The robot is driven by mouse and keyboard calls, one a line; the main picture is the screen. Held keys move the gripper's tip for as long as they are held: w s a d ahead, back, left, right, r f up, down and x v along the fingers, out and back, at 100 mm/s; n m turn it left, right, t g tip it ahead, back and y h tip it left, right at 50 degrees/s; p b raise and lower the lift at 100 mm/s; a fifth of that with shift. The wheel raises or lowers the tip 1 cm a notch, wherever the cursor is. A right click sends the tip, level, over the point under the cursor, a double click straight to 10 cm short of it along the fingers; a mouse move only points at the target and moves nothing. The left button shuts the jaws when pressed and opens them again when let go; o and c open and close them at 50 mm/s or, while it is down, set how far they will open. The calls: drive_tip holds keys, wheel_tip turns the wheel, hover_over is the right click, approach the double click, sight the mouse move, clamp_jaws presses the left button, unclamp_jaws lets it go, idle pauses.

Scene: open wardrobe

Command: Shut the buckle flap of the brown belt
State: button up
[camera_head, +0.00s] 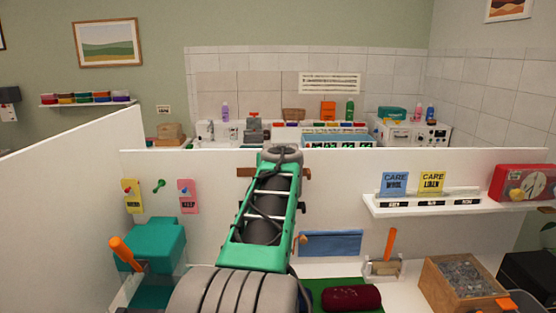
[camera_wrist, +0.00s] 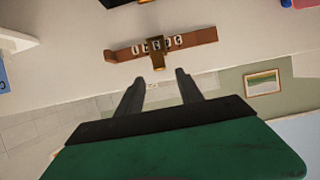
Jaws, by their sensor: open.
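The brown belt (camera_head: 245,172) is fixed on the white panel, mostly hidden behind my arm in the head view. In the wrist view the belt (camera_wrist: 195,39) runs across the upper middle, with pale marks along it. Its buckle flap (camera_wrist: 157,56) is a darker brown piece with an orange-tan end, at the middle of the strap. It seems to stick out from the belt; its exact angle is hard to tell. My gripper (camera_wrist: 160,76) is open and empty, its two fingers pointing at the flap and apart from it. The head view hides the fingers.
Pink and yellow tags (camera_head: 188,196) hang left of my arm. A blue panel (camera_head: 331,243) is below right. A white shelf (camera_head: 450,204) with cards and a red box (camera_head: 524,183) juts out at right. A teal object (camera_head: 155,245) stands lower left.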

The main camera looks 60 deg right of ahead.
drive_tip(key=p+x, duration=0.3)
drive_tip(key=x, duration=0.4)
drive_tip(key=shift+w+d+f, duration=0.15)
drive_tip(key=shift+d, duration=0.15)
clamp_jaws()
